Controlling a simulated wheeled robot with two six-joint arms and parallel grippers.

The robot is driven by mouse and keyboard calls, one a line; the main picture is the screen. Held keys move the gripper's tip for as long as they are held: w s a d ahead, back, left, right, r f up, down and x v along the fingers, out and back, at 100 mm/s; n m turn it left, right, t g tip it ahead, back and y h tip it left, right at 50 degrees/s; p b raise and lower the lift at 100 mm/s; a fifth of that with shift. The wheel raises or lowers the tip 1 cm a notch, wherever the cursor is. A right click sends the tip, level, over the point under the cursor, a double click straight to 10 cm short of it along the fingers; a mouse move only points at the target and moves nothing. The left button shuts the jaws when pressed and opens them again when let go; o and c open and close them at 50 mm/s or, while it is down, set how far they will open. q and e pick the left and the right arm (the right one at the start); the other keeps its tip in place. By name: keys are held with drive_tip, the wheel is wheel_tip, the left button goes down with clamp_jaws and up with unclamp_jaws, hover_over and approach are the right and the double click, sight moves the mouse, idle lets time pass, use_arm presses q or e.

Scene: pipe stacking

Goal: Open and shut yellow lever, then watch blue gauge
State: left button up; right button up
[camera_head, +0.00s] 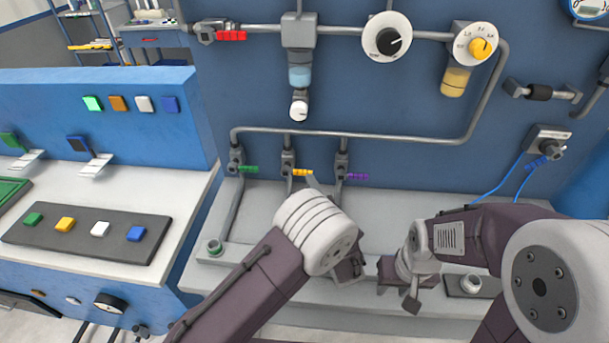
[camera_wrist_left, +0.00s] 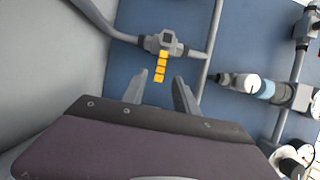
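The yellow lever (camera_head: 302,172) sticks out to the right from the middle valve of three on the blue wall panel. In the left wrist view the yellow lever (camera_wrist_left: 160,66) points from its grey valve down toward my left gripper (camera_wrist_left: 158,78). Its two fingers are apart, one on each side of the lever's free end, with space visible between; I cannot tell the depth gap. In the head view my left wrist hides most of that gripper. The blue-rimmed gauge (camera_head: 588,9) is cut off at the top right. My right gripper (camera_head: 398,288) is low over the grey ledge, partly hidden.
A green lever (camera_head: 248,169) and a purple lever (camera_head: 356,176) flank the yellow one closely. A grey pipe (camera_head: 380,136) runs above them. Two dials and a red-handled valve (camera_head: 231,36) are higher up. A button console (camera_head: 90,234) stands at left.

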sight(304, 171)
use_arm(q)
drive_tip(key=x, duration=0.6)
drive_tip(key=shift+w+a, duration=0.2)
drive_tip(key=shift+w, duration=0.15)
drive_tip(key=shift+c, duration=0.2)
clamp_jaws()
drive_tip(key=shift+f, duration=0.1)
idle(0.7)
